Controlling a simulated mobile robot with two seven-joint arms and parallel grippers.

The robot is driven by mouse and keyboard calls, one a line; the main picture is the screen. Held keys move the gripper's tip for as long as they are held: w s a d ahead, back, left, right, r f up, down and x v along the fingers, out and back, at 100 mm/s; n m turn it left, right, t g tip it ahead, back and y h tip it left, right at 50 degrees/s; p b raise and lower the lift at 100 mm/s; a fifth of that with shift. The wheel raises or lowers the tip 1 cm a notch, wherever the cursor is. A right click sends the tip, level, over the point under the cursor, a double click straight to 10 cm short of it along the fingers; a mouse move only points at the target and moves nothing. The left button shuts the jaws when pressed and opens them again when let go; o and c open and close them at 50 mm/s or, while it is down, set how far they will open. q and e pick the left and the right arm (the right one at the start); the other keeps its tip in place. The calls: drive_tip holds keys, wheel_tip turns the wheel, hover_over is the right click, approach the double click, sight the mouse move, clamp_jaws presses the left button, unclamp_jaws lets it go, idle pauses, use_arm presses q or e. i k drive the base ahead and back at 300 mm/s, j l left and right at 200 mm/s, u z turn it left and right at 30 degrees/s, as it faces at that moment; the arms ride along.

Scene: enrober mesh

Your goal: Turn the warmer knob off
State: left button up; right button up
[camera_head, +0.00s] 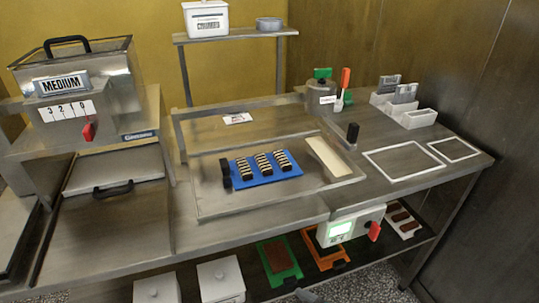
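A red knob (89,131) sits on the front of the steel machine labelled MEDIUM (75,95) at the left. A number plate (68,111) reading 3 2 1 0 is just above it, and the knob is below its right end. A second red knob (374,231) is on the right side of a pale control box (350,226) with a green display at the table's front edge. No label says which knob is the warmer's. Neither of my grippers can be made out.
A blue mat (265,181) with dark striped bars lies on the steel table's central tray (215,205). A lidded pot (320,97) and grey holders (404,101) stand at the back right. White frames (403,162) lie at the right.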

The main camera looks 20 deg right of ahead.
sight(375, 229)
drive_tip(key=z, duration=1.7)
drive_tip(key=i+j, duration=0.4)
drive_tip(key=j, duration=0.1)
